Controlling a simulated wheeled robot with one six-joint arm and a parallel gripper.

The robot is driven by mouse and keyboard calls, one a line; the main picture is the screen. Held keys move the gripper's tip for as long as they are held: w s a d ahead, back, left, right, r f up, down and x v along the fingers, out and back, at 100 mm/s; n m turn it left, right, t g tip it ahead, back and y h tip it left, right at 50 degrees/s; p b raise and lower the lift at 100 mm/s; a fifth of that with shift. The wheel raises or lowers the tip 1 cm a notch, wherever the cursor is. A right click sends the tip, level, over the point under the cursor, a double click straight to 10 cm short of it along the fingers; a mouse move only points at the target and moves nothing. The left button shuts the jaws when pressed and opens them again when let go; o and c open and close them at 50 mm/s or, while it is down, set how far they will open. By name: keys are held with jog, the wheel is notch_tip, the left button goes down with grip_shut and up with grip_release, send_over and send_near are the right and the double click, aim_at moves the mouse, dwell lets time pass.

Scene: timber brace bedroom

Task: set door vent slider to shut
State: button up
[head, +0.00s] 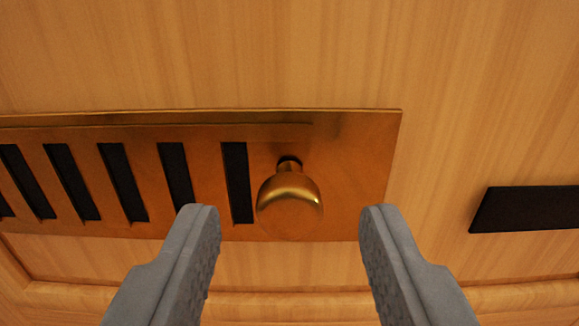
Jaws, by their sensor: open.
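The door vent slider is a brass-coloured plate (355,190) on the wooden door, with a row of dark upright slots (122,182) to the left that show as open black gaps. A round brass knob (290,203) stands out from the plate near its right end. My gripper (290,222) is open, with one grey finger to the left of the knob and one to the right. The knob appears between the fingertips, with a gap on each side, and I see no contact. How far the fingertips are from the plate is hard to tell.
A black rectangular piece (525,209) is on the door to the right of the plate. Light wood door panel (300,50) surrounds the plate, and a raised wood moulding (290,302) runs below. The plate's left end is out of view.

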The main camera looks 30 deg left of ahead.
jog(key=shift+w+a, duration=0.35)
jog(key=shift+w, duration=0.25)
jog(key=shift+c, duration=0.4)
grip_shut()
jog(key=shift+w+d, duration=0.5)
jog(key=shift+d, duration=0.35)
jog(key=shift+o, duration=0.4)
grip_release()
jog(key=shift+s+d, duration=0.1)
jog(key=v, duration=1.7)
